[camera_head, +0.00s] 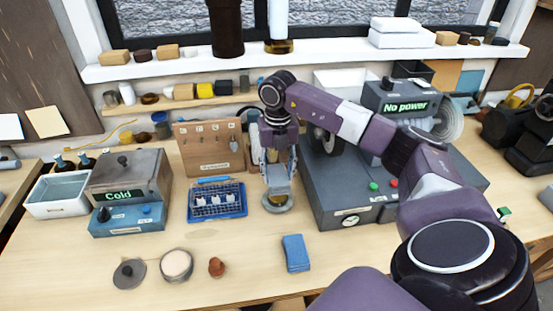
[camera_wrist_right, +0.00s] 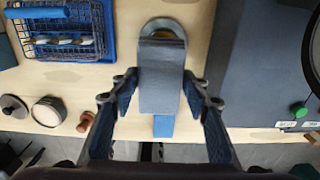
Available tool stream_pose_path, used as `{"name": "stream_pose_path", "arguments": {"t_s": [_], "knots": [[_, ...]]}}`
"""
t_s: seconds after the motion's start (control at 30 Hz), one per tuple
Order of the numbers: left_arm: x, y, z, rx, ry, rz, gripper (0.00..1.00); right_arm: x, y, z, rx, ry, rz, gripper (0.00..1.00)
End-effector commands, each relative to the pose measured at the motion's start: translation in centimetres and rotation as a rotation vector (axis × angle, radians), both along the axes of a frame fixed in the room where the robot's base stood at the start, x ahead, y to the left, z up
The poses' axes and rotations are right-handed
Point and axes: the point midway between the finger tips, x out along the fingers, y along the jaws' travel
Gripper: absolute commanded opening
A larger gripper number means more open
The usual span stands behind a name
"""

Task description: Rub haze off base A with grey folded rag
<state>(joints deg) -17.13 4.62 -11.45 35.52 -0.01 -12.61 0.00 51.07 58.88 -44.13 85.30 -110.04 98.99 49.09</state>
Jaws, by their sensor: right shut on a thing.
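My right gripper (camera_head: 278,172) is shut on the grey folded rag (camera_wrist_right: 162,80), which hangs down between its fingers. The rag covers most of the base there, so any haze is hidden. I cannot tell how firmly rag and base touch. My left gripper is not in view.
A blue wire basket (camera_head: 217,203) stands left of the base, and the grey machine (camera_head: 345,190) stands close on its right. A blue folded cloth (camera_head: 295,253) lies nearer the front. A tin (camera_head: 177,264) and a dark lid (camera_head: 129,273) lie front left.

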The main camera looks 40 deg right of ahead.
Motion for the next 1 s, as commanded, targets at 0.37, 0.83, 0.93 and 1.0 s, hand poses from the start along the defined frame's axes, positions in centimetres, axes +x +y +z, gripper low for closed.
{"name": "stream_pose_path", "arguments": {"t_s": [0.37, 0.83, 0.93, 1.0], "knots": [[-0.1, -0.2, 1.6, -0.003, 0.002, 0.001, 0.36, -1.6, 1.0, 1.9, 0.000, 0.000, 0.002, 0.20], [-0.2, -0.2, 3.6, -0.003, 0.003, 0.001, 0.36, -4.6, 2.9, 4.7, -0.001, 0.001, 0.000, 0.20], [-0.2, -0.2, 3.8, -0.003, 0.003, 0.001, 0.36, -5.0, 3.1, 5.0, 0.000, 0.000, 0.001, 0.20], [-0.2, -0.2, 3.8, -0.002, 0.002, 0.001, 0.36, -5.1, 3.2, 5.0, 0.001, 0.001, 0.000, 0.20]]}}
